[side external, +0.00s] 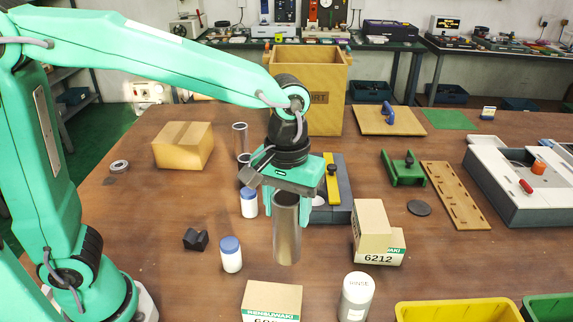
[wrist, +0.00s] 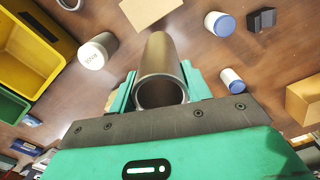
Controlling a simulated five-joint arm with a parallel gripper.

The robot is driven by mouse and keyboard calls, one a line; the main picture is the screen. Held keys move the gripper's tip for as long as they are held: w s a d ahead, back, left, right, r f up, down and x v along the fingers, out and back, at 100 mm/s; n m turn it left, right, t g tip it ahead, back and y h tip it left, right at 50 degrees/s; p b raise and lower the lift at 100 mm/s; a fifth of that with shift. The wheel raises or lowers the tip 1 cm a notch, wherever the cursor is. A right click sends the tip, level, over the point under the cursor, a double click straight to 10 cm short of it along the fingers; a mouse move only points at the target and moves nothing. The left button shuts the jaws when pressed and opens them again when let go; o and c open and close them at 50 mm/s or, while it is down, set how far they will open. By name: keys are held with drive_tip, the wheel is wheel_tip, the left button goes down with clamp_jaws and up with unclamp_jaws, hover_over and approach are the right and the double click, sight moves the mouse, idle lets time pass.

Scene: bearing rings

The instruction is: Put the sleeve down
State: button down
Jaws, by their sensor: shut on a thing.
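The sleeve (side external: 287,238) is a plain grey metal tube. My gripper (side external: 287,200) is shut on it near its upper end, with a finger on either side. The sleeve hangs upright in the side view, and whether its lower end touches the table (side external: 150,255) is hard to tell. In the wrist view the sleeve (wrist: 160,75) shows its open end near the camera, between the two teal fingers of my gripper (wrist: 160,92).
White bottles with blue lids (side external: 231,255) and a black block (side external: 196,239) stand left of the sleeve. Cartons (side external: 372,228) are to the right, another carton (side external: 272,300) and a white canister (side external: 355,298) in front. A yellow bin (side external: 455,311) is at front right. A grey fixture (side external: 335,211) is behind.

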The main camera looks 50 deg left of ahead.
drive_tip(key=w+a+f+m, duration=0.1)
drive_tip(key=w+a+m, duration=0.3)
drive_tip(key=a, duration=1.2)
drive_tip(key=shift+w, duration=2.1)
drive_tip(key=shift+f, duration=0.1)
drive_tip(key=w+a+r+n, duration=0.2)
drive_tip(key=w+a+r, duration=0.1)
drive_tip(key=a, duration=0.5)
drive_tip(key=w+a+r+n, duration=0.1)
drive_tip(key=w+a+r, duration=0.3)
drive_tip(key=a, duration=0.3)
drive_tip(key=s+a+r+n, duration=0.1)
drive_tip(key=a+r, duration=0.1)
drive_tip(key=a, duration=0.6)
drive_tip(key=s+a+r+n, duration=0.1)
drive_tip(key=a+r+n, duration=0.1)
drive_tip(key=a, duration=0.6)
drive_tip(key=shift+a+r+n, duration=0.3)
drive_tip(key=shift+r, duration=0.05)
drive_tip(key=shift+a, duration=0.1)
